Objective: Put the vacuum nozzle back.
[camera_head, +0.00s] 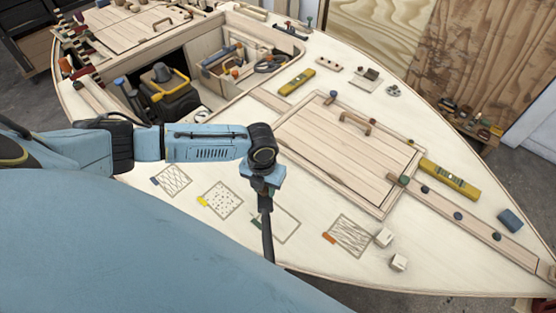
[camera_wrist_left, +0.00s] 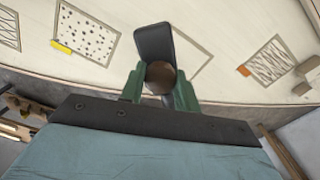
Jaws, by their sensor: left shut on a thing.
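The vacuum nozzle, a dark flat piece with a round brownish end, shows in the left wrist view (camera_wrist_left: 154,42) and the head view (camera_head: 267,232). My left gripper (camera_head: 264,190) is shut on it; its green fingers (camera_wrist_left: 160,92) flank the round end in the left wrist view. In the head view the nozzle hangs steeply down in front of a blank drawn outline (camera_head: 286,226) with a green tab. I cannot tell whether it touches the deck. A black and yellow vacuum (camera_head: 168,98) stands in the open well. My right gripper is not in view.
Other drawn, patterned outlines (camera_head: 222,200) lie along the near deck edge. Two pale blocks (camera_head: 384,237) sit at the right. A wooden hatch with a handle (camera_head: 357,122) and yellow levels (camera_head: 450,180) lie beyond. A tool bin (camera_head: 238,62) is in the well.

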